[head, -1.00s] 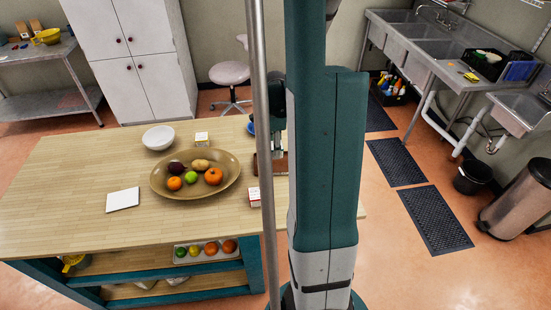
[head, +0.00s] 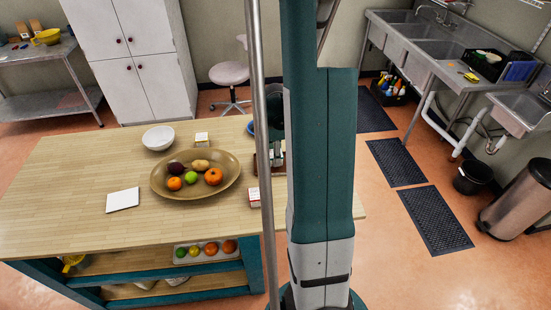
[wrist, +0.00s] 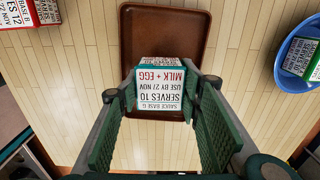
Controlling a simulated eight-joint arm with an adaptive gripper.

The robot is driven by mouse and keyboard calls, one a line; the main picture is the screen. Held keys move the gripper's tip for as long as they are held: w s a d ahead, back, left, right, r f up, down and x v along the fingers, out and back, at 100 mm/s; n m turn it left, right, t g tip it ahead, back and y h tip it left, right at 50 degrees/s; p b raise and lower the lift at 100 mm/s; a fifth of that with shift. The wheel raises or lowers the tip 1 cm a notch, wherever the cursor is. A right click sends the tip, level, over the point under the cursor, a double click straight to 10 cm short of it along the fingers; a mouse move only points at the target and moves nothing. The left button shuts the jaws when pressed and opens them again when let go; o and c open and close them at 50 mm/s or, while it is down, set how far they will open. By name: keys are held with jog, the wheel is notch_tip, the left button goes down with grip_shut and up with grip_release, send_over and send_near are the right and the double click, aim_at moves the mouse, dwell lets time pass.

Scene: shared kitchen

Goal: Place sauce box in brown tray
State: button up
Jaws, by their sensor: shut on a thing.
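My gripper (wrist: 162,95) is shut on the sauce box (wrist: 162,98) in the wrist view. The box is white with black and red print reading "SAUCE BASE", "SERVES 10" and "MILK + EGG". A finger stands at each side of it. The brown tray (wrist: 165,50) lies on the wooden table behind the box in this view, and the box overlaps its near part. The tray looks empty where it shows; the height of the box above it is unclear. In the head view the brown tray (head: 256,164) is mostly hidden by my arm and the pole.
A blue bowl (wrist: 285,62) holding another carton stands right of the tray in the wrist view. Another carton (wrist: 30,12) stands at the left. In the head view a fruit platter (head: 228,186), a white bowl (head: 159,138) and a small box (head: 202,139) share the table (head: 70,190).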

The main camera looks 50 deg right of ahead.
jog(key=shift+f, duration=0.65)
jog(key=shift+f, duration=0.2)
jog(key=o, duration=1)
jog(key=shift+c, duration=0.2)
jog(key=shift+r, duration=0.2)
jog(key=shift+r, duration=6)
